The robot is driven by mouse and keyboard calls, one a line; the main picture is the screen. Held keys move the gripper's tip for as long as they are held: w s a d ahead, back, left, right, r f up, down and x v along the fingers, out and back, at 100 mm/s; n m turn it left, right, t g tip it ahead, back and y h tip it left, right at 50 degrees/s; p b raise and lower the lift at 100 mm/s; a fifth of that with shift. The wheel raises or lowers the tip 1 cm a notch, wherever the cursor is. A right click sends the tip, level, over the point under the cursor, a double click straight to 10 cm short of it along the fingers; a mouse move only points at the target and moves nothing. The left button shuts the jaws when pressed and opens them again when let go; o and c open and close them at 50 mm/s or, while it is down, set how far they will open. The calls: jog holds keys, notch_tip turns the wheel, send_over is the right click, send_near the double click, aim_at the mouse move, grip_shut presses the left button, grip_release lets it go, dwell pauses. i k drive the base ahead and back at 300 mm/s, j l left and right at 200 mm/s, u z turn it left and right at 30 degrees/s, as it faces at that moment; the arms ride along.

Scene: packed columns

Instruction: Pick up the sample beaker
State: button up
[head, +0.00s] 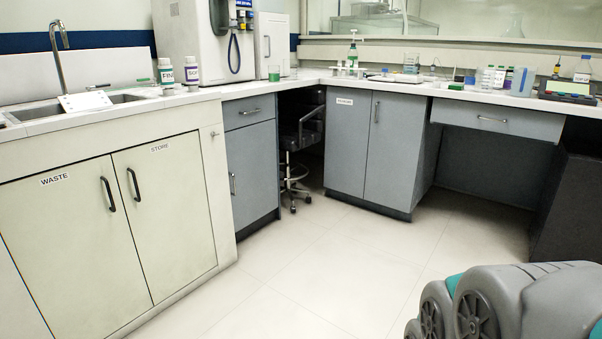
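A small beaker with green liquid (274,74) stands upright on the counter, in front of the white cabinet-like machine. A larger clear beaker (411,64) stands farther back on the right-hand counter. No readable label shows on either, so I cannot tell which is the sample beaker. My gripper is not in view. Grey and teal rounded parts, likely my own arm, fill the lower right corner, far from both beakers.
The L-shaped counter (130,108) holds a sink, white bottles (165,71), a large machine (190,40) and crowded glassware at right. A black chair (300,125) stands under the corner. The floor (310,270) in the middle is clear.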

aim_at(273, 70)
jog(key=i+u, duration=0.1)
jog(key=i, duration=0.55)
jog(key=i+l+u, duration=0.15)
jog(key=i, duration=0.5)
jog(key=i+l+u, duration=0.1)
jog(key=i, duration=0.55)
jog(key=l, duration=0.1)
